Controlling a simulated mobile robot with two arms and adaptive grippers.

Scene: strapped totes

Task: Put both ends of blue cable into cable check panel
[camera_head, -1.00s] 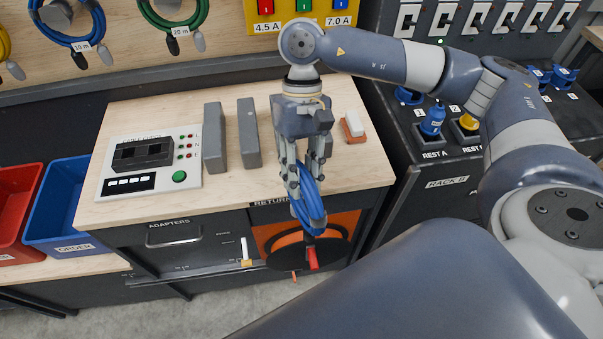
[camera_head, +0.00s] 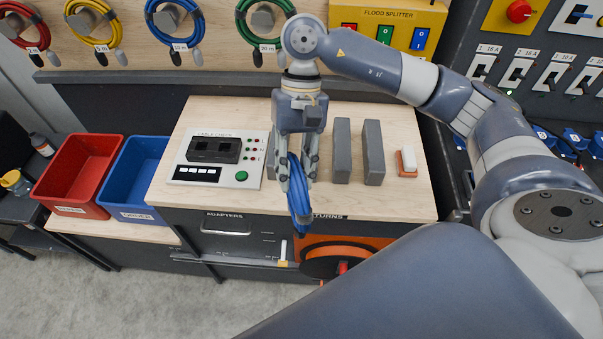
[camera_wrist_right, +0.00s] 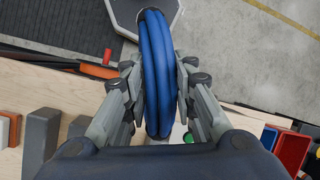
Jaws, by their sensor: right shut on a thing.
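My right gripper (camera_head: 297,172) is shut on a coiled blue cable (camera_head: 299,200), whose loop hangs below the fingers at the bench's front edge. In the right wrist view, the blue cable (camera_wrist_right: 156,60) runs between the fingers of my right gripper (camera_wrist_right: 157,95). Its two ends are not visible in either view. The cable check panel (camera_head: 242,148) is a white plate on the bench, left of the gripper. It has a dark block with two openings, small lamps and a green button (camera_head: 241,176). My left gripper is not in view.
Two grey blocks (camera_head: 342,150) and an orange-white block (camera_head: 407,161) stand right of the gripper. Red (camera_head: 75,207) and blue (camera_head: 140,213) totes sit left. Other cable coils, including a blue one (camera_head: 151,14), hang behind.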

